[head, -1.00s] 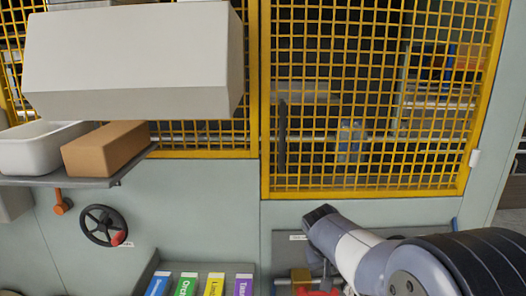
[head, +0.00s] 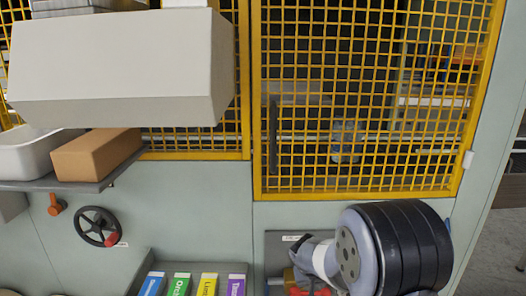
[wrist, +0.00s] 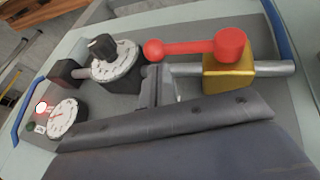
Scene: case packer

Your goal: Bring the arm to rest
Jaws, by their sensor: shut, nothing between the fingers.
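My arm (head: 395,250) reaches in at the lower right of the head view, in front of a grey panel. Its end points down and away, and its fingers are hidden there. In the wrist view my gripper (wrist: 157,86) shows with its fingers together and empty. Just beyond the fingertips are a red lever with a ball end (wrist: 190,47) and a brass block (wrist: 228,76) on a grey rod. I cannot tell whether the fingers touch the rod.
The panel carries a black-knobbed dial (wrist: 112,58), a round gauge (wrist: 66,118) and a lit red lamp (wrist: 41,107). Left in the head view are a black handwheel (head: 98,227), a brown box (head: 97,155) on a shelf and coloured labelled cartons (head: 207,285). Yellow mesh (head: 365,100) stands behind.

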